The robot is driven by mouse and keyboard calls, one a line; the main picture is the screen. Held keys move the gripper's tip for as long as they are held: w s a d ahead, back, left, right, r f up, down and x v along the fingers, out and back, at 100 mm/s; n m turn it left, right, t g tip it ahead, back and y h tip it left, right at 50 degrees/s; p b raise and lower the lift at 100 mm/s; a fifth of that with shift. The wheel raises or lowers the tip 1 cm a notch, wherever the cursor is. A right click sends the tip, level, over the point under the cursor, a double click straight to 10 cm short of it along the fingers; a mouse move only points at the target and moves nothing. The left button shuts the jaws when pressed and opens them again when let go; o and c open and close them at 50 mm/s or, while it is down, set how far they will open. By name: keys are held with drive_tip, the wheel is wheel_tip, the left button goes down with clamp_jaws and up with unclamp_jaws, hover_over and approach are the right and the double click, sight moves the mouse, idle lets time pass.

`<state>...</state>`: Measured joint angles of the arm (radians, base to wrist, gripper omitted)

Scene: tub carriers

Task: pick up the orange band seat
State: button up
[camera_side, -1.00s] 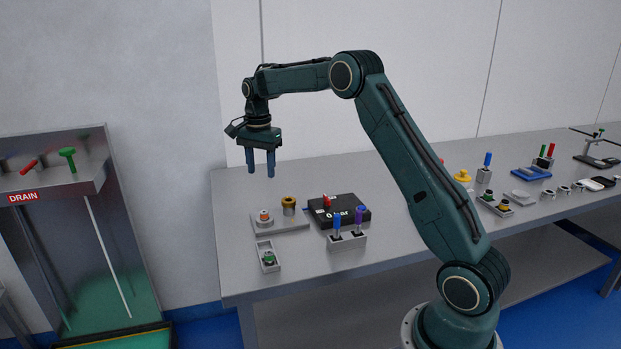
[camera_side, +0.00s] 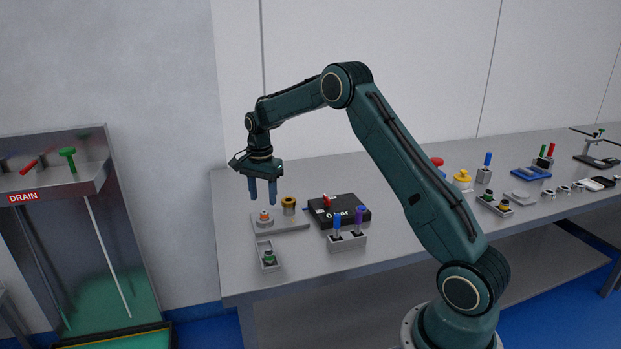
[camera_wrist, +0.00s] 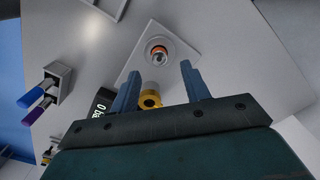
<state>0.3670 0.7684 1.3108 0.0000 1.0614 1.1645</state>
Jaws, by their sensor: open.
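The orange band seat (camera_side: 264,217) is a small pale round part with an orange band. It stands at the left end of a grey plate (camera_side: 290,226) on the bench, and it also shows in the wrist view (camera_wrist: 159,50). My gripper (camera_side: 263,202) is open and empty, its two blue fingers pointing down. In the side view the fingertips appear just above the seat. In the wrist view the seat lies beyond the fingertips (camera_wrist: 160,72), roughly centred between them. The exact height gap cannot be told.
A gold-brown ringed part (camera_side: 289,205) stands beside the seat on the same plate. A black gauge box (camera_side: 345,203) and a block with blue and purple levers (camera_side: 346,242) are to the right. A small tray with a green part (camera_side: 267,256) lies in front.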

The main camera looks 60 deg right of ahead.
sight(264, 212)
drive_tip(key=shift+a+f, duration=0.1)
drive_tip(key=shift+f, duration=2.25)
drive_tip(key=shift+c, duration=0.5)
clamp_jaws()
